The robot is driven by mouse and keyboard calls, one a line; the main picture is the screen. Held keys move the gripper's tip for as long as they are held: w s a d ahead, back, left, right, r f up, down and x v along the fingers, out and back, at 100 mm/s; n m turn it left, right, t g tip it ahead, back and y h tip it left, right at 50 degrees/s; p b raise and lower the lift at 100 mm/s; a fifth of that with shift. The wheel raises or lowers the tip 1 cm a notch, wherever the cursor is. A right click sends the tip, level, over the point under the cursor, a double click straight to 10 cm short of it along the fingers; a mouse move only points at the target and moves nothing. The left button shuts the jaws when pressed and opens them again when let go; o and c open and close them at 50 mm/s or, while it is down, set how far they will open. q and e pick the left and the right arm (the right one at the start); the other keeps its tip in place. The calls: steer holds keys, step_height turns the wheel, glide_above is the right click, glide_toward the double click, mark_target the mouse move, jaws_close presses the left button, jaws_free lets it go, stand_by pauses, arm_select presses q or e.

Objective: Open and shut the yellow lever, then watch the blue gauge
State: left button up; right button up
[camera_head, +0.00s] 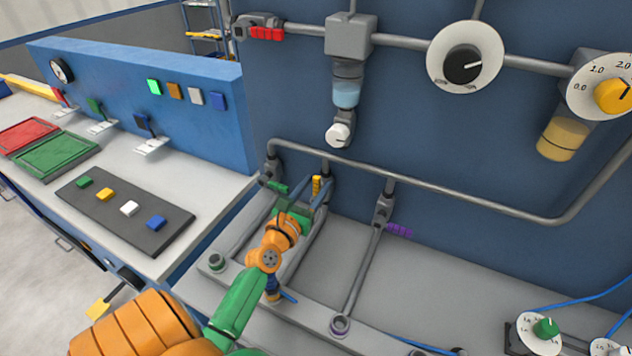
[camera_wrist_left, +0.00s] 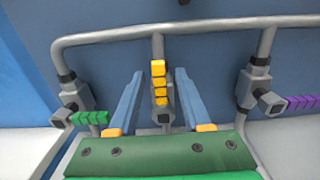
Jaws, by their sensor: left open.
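The yellow lever (camera_head: 317,184) sits on the middle valve below the grey pipe on the blue wall. In the left wrist view, the yellow lever (camera_wrist_left: 158,82) stands upright in front of its pipe. My left gripper (camera_head: 305,196) is at this valve. In the wrist view its two blue fingers are spread (camera_wrist_left: 159,88), one on each side of the lever with visible gaps. It is open and not holding the lever. A clear cylinder with blue liquid (camera_head: 346,94) hangs on the wall above; it seems to be the blue gauge. My right gripper is not in view.
A green lever (camera_wrist_left: 89,118) is left of the yellow one and a purple lever (camera_head: 399,230) is right. A red lever (camera_head: 266,33), a black knob dial (camera_head: 465,65) and a yellow-liquid cylinder (camera_head: 562,138) are higher. A white bench (camera_head: 215,178) stands left.

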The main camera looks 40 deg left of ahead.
arm_select(q)
steer(key=shift+x, duration=0.8)
steer(key=shift+s, duration=0.15)
jaws_close()
stand_by(0.6)
